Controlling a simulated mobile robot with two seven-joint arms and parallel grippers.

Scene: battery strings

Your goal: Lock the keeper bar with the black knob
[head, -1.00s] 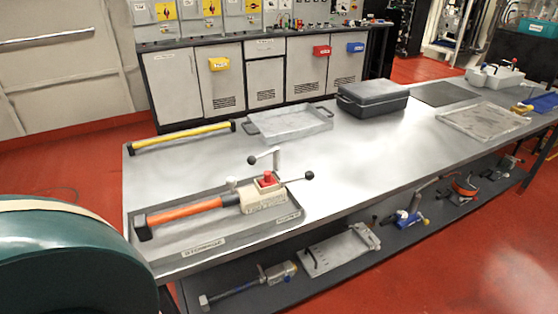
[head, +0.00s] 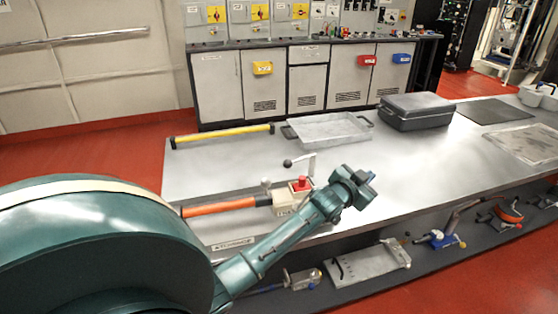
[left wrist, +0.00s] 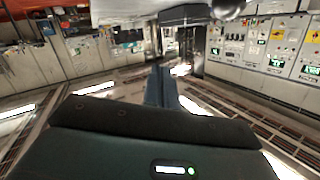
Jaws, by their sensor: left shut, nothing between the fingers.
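A cream-coloured block (head: 287,205) with a red button (head: 300,184) sits at the end of an orange bar (head: 220,206) in a tray near the table's left end. A pale upright arm with a black knob (head: 288,162) stands at the block. I cannot tell for sure which part is the keeper bar. My left gripper (head: 368,179) is shut and empty, to the right of the block and apparently above the table. My forearm hides part of the block and tray. In the left wrist view, a dark round ball (left wrist: 228,8) shows at the top edge.
A yellow bar (head: 222,136), a shallow metal tray (head: 330,127) and a dark lidded case (head: 416,110) stand farther back on the table. The lower shelf holds a metal plate fixture (head: 370,264) and clamps. The table's middle right is clear.

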